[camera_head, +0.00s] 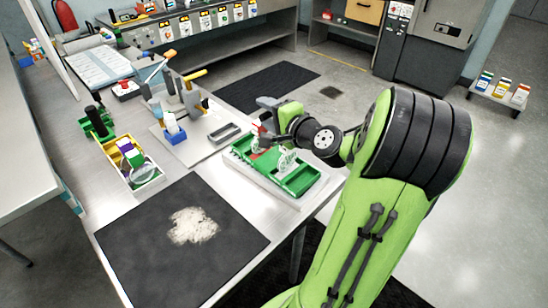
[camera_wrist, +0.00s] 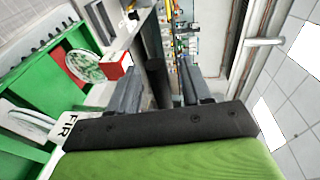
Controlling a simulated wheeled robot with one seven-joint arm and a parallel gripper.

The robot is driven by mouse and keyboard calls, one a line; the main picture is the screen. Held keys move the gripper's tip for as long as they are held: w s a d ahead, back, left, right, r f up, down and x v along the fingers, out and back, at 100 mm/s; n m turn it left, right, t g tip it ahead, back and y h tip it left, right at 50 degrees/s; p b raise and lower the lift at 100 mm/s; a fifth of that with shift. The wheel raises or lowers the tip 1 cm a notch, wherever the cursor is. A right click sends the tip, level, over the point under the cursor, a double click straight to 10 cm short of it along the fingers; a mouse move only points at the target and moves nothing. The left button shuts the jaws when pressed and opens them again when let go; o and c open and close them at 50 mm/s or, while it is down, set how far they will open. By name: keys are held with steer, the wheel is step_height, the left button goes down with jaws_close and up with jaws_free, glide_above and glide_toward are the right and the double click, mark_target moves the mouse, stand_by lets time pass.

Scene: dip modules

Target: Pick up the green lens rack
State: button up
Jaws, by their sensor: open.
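A green compartmented tray (camera_head: 298,181), which looks like the lens rack, sits on a white base near the table's right edge. In the wrist view its green wall (camera_wrist: 75,45) fills the left side, with dark teeth along one edge. A round clear disc (camera_wrist: 84,66) and a small red-and-white block (camera_wrist: 117,66) show by it. My gripper (camera_wrist: 160,88) is open, with nothing visible between its fingers. In the head view it is over the tray's far part, partly hidden by my wrist. A second, smaller green holder (camera_head: 97,121) stands at the table's left.
A yellow bin (camera_head: 136,172) with mixed items stands left of the tray. A dark mat (camera_head: 165,255) with a pale patch lies in front. A wall bench (camera_head: 215,38) stands farther back.

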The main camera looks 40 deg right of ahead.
steer(key=shift+x, duration=1)
steer(key=shift+s, duration=0.1)
steer(key=shift+c, duration=0.2)
jaws_close()
